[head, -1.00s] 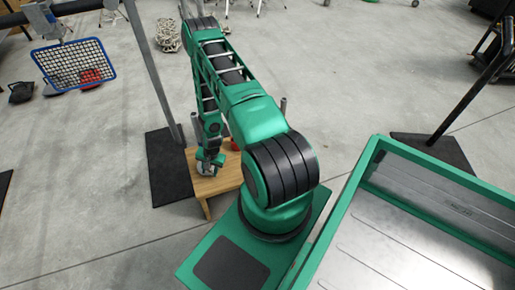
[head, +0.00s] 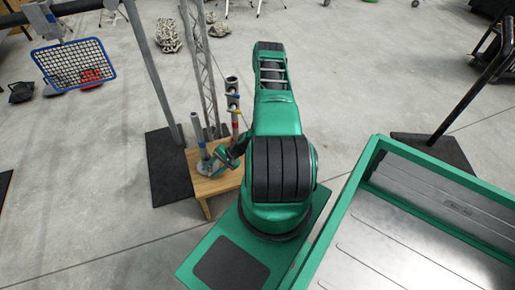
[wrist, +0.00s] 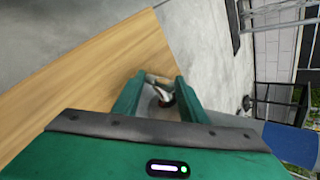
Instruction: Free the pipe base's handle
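The pipe base (head: 207,168) is a grey round foot with an upright grey pipe, standing on a low wooden table. My gripper (head: 213,160) is low beside it in the head view, reaching in from the right. In the wrist view my gripper (wrist: 160,82) has its two green fingers apart. A small pale metal piece (wrist: 159,77), perhaps the handle, shows at the fingertips with a dark part below it. I cannot tell whether the fingers touch it. Much of the base is hidden by my gripper in the head view.
The wooden table (head: 224,183) also carries a banded pole (head: 234,113), close to my arm. A lattice mast (head: 202,70) rises behind. A stand with a dark foot (head: 167,168) is on the left. The green truck bed (head: 350,205) lies right.

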